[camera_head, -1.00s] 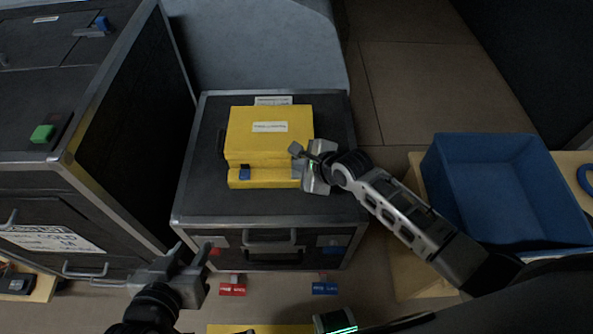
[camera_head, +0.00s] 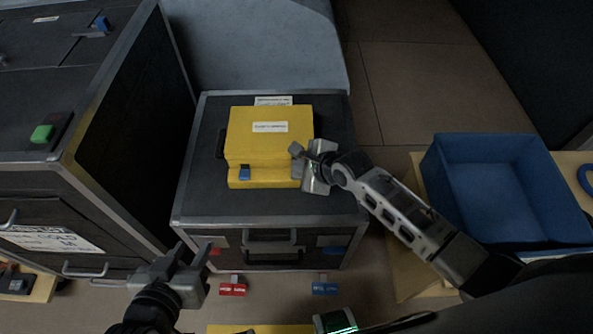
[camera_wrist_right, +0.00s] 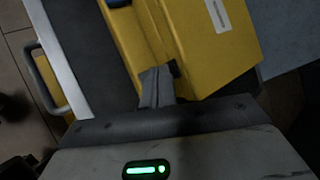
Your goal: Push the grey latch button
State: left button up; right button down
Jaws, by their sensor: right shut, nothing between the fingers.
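A yellow case (camera_head: 271,146) lies on the dark drawer box (camera_head: 205,200) in the head view. A blue latch (camera_head: 245,173) shows at its front left. I cannot make out the grey latch button clearly; my right gripper covers the case's front right corner. My right gripper (camera_head: 298,152) is shut, with its tips at that corner. In the right wrist view its closed fingers (camera_wrist_right: 155,88) point at the yellow case (camera_wrist_right: 205,45), beside a small dark part at its edge; contact is unclear. My left gripper (camera_head: 190,252) is open and empty, at the box's lower left.
A blue bin (camera_head: 495,165) stands at the right. A dark cabinet with a green button (camera_head: 42,133) stands at the left. A red tag (camera_head: 232,289) and a blue tag (camera_head: 325,288) are below the box front.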

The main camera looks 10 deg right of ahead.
aim_at(300, 175)
jog(key=shift+f, duration=0.1)
dwell(0.3)
jog(key=shift+f, duration=0.35)
jog(key=shift+f+b, duration=0.3)
jog(key=shift+f, duration=0.4)
dwell(0.6)
jog(key=shift+s, duration=0.1)
jog(key=shift+r+p, duration=1.05)
jog(key=shift+p, duration=0.25)
jog(key=shift+r, duration=0.1)
notch_tip(300, 175, up, 5)
jog(key=p, duration=0.6)
